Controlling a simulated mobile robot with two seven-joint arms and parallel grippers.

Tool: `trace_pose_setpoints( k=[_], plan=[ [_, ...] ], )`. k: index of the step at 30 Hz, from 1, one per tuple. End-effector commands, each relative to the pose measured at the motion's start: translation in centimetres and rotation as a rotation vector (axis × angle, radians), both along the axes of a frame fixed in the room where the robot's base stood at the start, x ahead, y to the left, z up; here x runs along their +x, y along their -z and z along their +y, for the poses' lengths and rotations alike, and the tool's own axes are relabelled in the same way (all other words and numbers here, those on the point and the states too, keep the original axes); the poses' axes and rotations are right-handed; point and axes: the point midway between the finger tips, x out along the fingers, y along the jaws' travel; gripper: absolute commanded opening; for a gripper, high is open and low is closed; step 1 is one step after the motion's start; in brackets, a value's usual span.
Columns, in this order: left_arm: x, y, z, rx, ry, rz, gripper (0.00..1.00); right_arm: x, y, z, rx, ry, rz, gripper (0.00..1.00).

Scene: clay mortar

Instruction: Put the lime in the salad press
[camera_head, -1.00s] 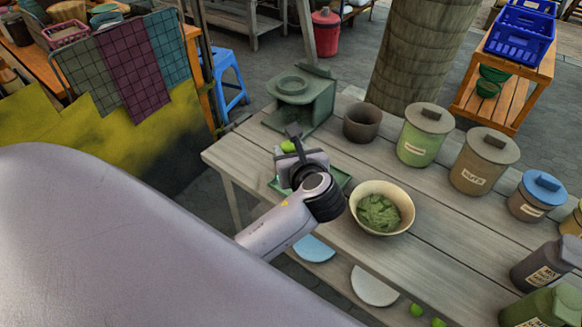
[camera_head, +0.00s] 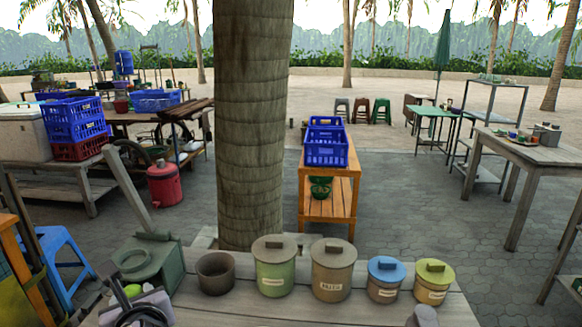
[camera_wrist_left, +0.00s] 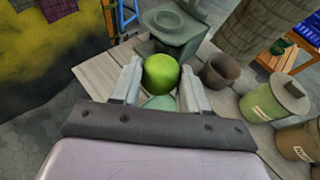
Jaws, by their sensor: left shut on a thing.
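The lime (camera_wrist_left: 160,72) is round and bright green. In the left wrist view it sits between the two fingertips of my left gripper (camera_wrist_left: 162,84), which is shut on it. In the head view my left gripper (camera_head: 133,292) is at the bottom left edge, partly cut off, with a bit of green at its tip. The salad press (camera_head: 150,262) is a dark green box-like device with a round ring on top, at the left of the table. It also shows in the left wrist view (camera_wrist_left: 172,28), beyond the lime.
A dark brown pot (camera_head: 215,274) stands right of the press. Green (camera_head: 274,267), brown (camera_head: 332,270), blue-lidded (camera_head: 385,280) and yellow-green (camera_head: 434,282) canisters line the table's back. A thick tree trunk (camera_head: 250,130) rises behind. A blue stool (camera_head: 62,262) is at left.

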Motion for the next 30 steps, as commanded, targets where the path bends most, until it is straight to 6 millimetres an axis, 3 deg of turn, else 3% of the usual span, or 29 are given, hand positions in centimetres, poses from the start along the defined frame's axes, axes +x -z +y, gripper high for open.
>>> trace_pose_setpoints(
  k=[9, 15, 21, 30],
  plan=[
    [-2.5, 1.7, -3.3, 0.007, 0.412, 0.004, 0.15, 0.0, 0.0, 0.0, 0.000, 0.000, 0.000, 0.43],
    [-4.8, 2.8, -5.6, 0.003, 0.592, 0.004, 0.15, 0.0, 0.0, 0.0, 0.000, 0.000, 0.000, 0.43],
    [-5.9, 3.2, -6.6, 0.002, 0.667, 0.001, 0.15, 0.0, 0.0, 0.0, 0.000, 0.000, 0.000, 0.43],
    [-6.0, 3.2, -6.7, -0.001, 0.671, 0.000, 0.15, 0.0, 0.0, 0.0, 0.000, 0.000, 0.000, 0.43]
  ],
)
